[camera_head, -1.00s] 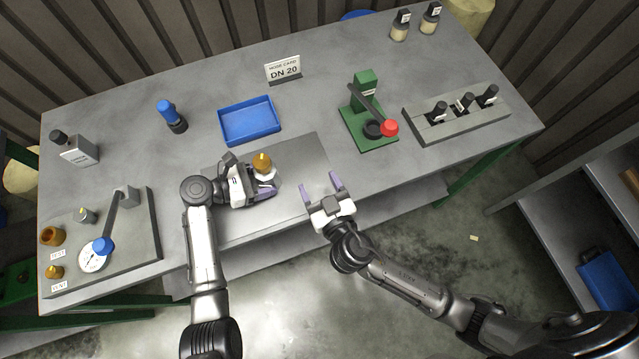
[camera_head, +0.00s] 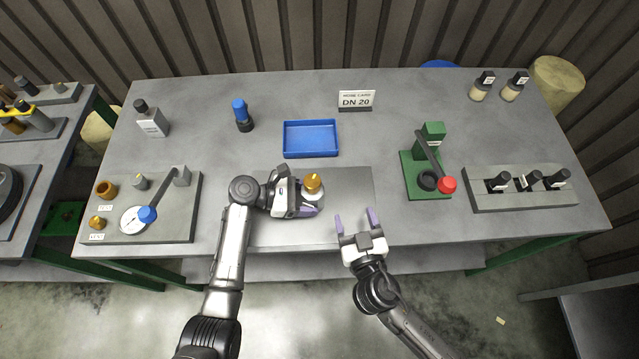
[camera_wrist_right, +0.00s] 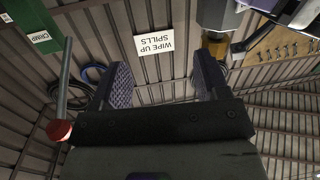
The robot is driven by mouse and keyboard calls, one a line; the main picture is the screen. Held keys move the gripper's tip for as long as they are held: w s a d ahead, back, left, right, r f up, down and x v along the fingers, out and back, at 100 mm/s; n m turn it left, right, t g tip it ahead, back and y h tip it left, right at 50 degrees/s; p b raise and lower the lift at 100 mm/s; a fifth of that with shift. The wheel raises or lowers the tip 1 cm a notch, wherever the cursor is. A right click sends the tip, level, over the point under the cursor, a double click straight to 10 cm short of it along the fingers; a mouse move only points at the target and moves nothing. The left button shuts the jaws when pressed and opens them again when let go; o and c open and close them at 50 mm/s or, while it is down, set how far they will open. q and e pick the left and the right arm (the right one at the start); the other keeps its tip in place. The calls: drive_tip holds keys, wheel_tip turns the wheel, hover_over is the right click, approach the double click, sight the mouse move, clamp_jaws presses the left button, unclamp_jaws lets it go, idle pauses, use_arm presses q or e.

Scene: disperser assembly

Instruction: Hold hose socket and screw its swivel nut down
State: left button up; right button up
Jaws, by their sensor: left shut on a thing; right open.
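The hose socket shows as a pale silver body (camera_head: 314,196) with a brass-coloured swivel nut (camera_head: 313,181) on top, over the grey mat (camera_head: 347,185). My left gripper (camera_head: 308,206) is shut on the socket from the left, and its fingers hide part of the body. The nut stands clear above the fingers. My right gripper (camera_head: 356,218) is open and empty at the front right of the mat, to the right of the socket and apart from it. Its spread fingers also show in the right wrist view (camera_wrist_right: 164,85), with nothing between them.
A blue tray (camera_head: 311,139) lies behind the mat. A green press with a red-knobbed lever (camera_head: 436,165) stands right, beside a grey rack of black tools (camera_head: 520,190). A gauge plate (camera_head: 170,225) is left. A DN 20 card (camera_head: 356,100) stands at the back.

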sight(319, 188)
drive_tip(key=n+y, duration=0.2)
drive_tip(key=a+g+y, duration=0.1)
drive_tip(key=shift+w+n+y, duration=0.3)
drive_tip(key=shift+n+y, duration=0.1)
drive_tip(key=y, duration=0.1)
drive_tip(key=n+g+y, duration=0.2)
drive_tip(key=shift+a+r, duration=0.3)
drive_tip(key=shift+r, duration=0.05)
drive_tip(key=w+a+r+y, duration=0.1)
drive_tip(key=w+a, duration=0.1)
drive_tip(key=w+a+r+n+g+y, duration=0.1)
drive_tip(key=w+a, duration=0.2)
drive_tip(key=w+a+n+g+y, duration=0.1)
drive_tip(key=w+a+y, duration=0.1)
drive_tip(key=w, duration=0.1)
drive_tip(key=shift+a+r, duration=0.4)
drive_tip(key=shift+c, duration=0.4)
drive_tip(key=c, duration=0.8)
drive_tip(key=shift+s+t, duration=0.1)
drive_tip(key=shift+t, duration=0.2)
drive_tip(key=shift+c, duration=0.3)
